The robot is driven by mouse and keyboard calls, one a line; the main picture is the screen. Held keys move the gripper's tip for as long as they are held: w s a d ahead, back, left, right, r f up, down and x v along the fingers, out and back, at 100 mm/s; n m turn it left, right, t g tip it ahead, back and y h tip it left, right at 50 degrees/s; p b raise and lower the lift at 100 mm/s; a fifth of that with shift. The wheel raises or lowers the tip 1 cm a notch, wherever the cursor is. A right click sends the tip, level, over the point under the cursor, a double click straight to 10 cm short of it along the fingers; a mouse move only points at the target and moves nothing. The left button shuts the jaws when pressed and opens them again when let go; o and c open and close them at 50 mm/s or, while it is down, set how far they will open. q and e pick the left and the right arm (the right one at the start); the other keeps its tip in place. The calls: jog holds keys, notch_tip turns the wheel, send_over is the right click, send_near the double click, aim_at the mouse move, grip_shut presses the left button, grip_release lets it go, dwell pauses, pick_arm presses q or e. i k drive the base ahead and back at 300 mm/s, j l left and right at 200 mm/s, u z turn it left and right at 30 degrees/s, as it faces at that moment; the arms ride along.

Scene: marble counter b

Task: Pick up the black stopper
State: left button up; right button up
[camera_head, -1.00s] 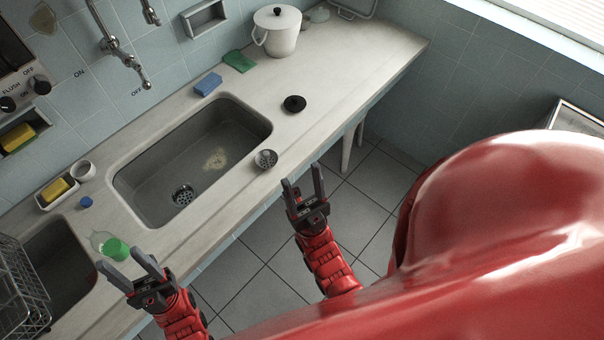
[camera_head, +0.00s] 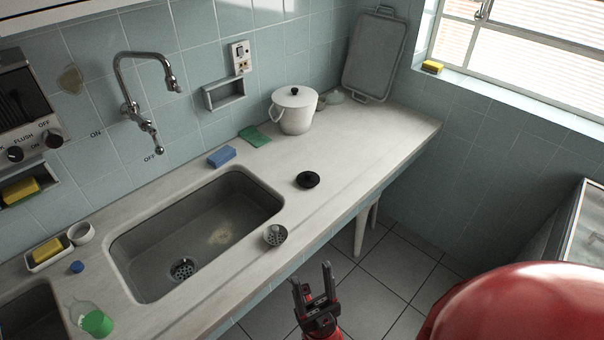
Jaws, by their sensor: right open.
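The black stopper (camera_head: 307,180) lies on the marble counter (camera_head: 353,165), just right of the sink's far right corner. It is round and dark, with a raised middle. My right gripper (camera_head: 314,284) is open and empty, in front of the counter's front edge. It is below the stopper in the picture and apart from it. A metal strainer (camera_head: 275,235) sits on the counter between the two, near the sink's edge. My left gripper is out of the view.
The sink (camera_head: 200,232) opens left of the stopper. A blue sponge (camera_head: 221,156), a green cloth (camera_head: 254,137) and a white lidded pot (camera_head: 295,112) stand behind. The counter right of the stopper is clear.

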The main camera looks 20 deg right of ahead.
aim_at(307, 179)
jog(key=i+l, duration=0.15)
jog(key=l, duration=0.2)
jog(key=i+l, duration=0.1)
jog(key=l, duration=0.25)
jog(key=i+l, duration=0.15)
jog(key=l, duration=0.2)
jog(key=i+l, duration=0.15)
jog(key=l, duration=0.2)
jog(key=i+l, duration=0.15)
jog(key=l, duration=0.2)
jog(key=i+l, duration=0.1)
jog(key=l, duration=0.25)
jog(key=j+u, duration=0.05)
